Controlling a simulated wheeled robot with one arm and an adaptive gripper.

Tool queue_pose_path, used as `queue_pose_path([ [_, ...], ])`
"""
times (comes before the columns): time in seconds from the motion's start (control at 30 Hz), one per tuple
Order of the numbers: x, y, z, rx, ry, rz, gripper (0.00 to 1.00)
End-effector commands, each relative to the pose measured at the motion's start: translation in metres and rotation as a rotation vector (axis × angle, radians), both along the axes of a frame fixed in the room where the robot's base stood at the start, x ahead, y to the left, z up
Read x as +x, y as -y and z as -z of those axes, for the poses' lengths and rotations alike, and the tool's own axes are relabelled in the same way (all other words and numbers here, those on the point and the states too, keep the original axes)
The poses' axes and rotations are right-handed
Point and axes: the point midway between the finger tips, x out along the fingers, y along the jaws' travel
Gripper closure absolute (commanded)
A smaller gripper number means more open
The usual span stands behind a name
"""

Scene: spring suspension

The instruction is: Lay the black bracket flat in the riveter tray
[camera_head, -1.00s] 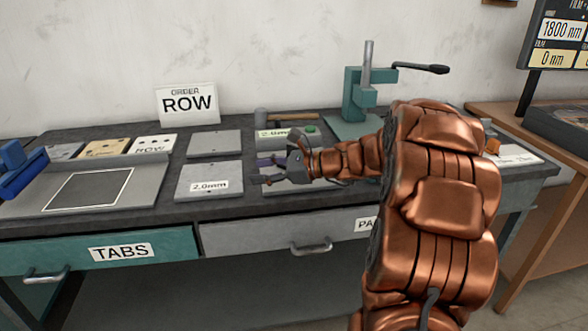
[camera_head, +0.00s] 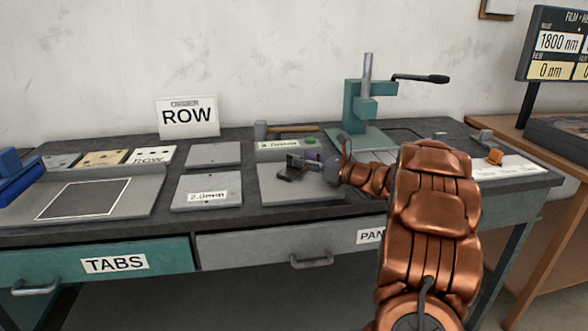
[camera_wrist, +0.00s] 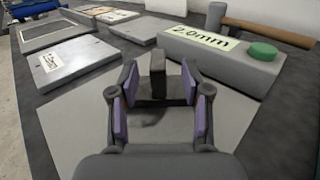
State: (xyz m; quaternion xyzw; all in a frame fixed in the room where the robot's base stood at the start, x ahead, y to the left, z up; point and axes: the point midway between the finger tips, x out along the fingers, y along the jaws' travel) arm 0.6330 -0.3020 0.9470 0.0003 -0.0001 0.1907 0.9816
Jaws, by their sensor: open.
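My gripper (camera_head: 306,163) is open above a flat grey plate (camera_head: 285,198) at the front middle of the bench. Its purple pads stand apart in the wrist view (camera_wrist: 158,98). A dark piece that looks like the black bracket (camera_wrist: 158,78) stands upright between the pads, with a visible gap on each side. It also shows as a small dark shape (camera_head: 288,174) at the fingertips in the head view. I cannot tell whether it touches the plate. The teal riveter-like press (camera_head: 368,100) stands at the back right. I cannot tell which surface is its tray.
A grey box with a green button (camera_wrist: 262,51) and a wooden-handled hammer (camera_head: 290,128) lie behind the gripper. A 2.0mm plate (camera_head: 206,188) is to the left. The ROW sign (camera_head: 187,117) stands at the back.

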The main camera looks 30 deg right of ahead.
Motion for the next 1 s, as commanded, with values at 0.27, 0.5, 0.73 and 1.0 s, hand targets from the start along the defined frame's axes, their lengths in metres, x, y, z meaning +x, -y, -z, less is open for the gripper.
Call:
queue_pose_path([
  [0.27, 0.026, -0.012, -0.001, -0.002, 0.0, -0.002, 0.52],
  [0.5, 0.035, -0.016, -0.001, -0.002, 0.001, -0.001, 0.52],
  [0.73, 0.035, -0.016, -0.001, -0.001, 0.0, -0.001, 0.57],
  [1.0, 0.035, -0.016, -0.001, -0.001, 0.0, -0.001, 0.85],
])
